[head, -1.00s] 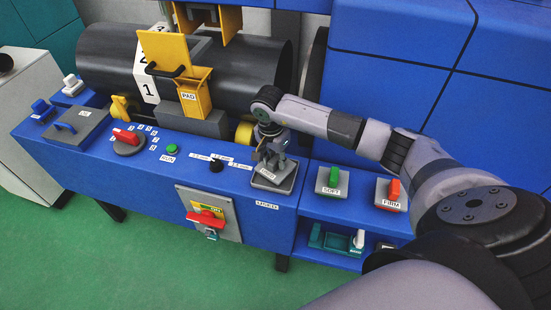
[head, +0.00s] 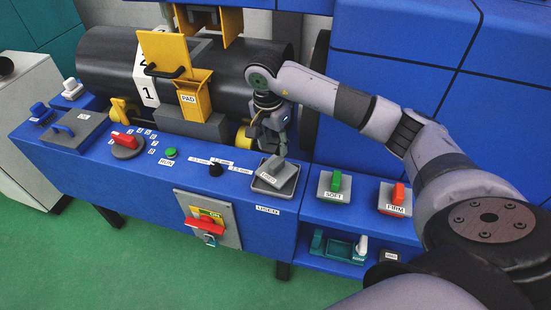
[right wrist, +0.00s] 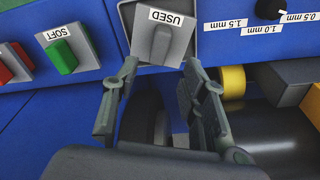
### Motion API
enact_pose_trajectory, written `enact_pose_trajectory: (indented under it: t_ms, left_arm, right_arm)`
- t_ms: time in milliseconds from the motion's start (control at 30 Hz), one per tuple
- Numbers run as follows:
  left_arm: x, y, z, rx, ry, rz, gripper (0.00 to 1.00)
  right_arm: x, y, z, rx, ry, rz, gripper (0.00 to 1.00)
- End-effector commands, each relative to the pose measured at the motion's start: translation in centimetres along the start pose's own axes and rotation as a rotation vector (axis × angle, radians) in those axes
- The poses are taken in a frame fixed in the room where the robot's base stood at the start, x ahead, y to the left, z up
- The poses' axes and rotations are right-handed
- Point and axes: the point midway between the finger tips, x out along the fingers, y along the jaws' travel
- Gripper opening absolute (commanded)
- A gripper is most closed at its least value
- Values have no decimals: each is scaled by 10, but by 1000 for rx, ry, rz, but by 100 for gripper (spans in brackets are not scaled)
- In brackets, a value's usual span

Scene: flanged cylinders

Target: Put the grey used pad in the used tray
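The grey used pad (head: 281,171), with a block handle and a USED label, lies in the shallow grey used tray (head: 259,187) at the right end of the blue bench. It sits skewed to the tray; I cannot tell whether it lies fully flat. My right gripper (head: 270,151) is just above the pad, apart from it and empty. In the right wrist view the right gripper (right wrist: 160,68) has its fingers spread wide, with the pad (right wrist: 143,44) beyond the tips and part of the tray (right wrist: 205,45) behind it. My left gripper is not in view.
A green SOFT pad (head: 334,186) and a red FIRM pad (head: 396,198) stand right of the tray. A dark roller (head: 105,62) with a yellow PAD holder (head: 193,97) is behind. A dial (head: 215,168) and a red-handled switch (head: 205,225) are left of the tray.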

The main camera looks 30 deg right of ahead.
Motion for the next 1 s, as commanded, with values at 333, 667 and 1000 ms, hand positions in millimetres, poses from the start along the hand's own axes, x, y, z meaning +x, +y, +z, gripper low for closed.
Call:
enact_pose_trajectory:
  t_ms: [333, 667, 1000]
  left_arm:
    - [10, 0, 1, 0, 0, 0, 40]
    - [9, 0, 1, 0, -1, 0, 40]
    - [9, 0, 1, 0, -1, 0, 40]
  right_arm:
    - [-32, 0, 0, 0, 0, 1, 40]
    - [-33, 0, 0, 0, 0, 1, 40]
    - [-21, -12, 43, -15, -129, -66, 40]
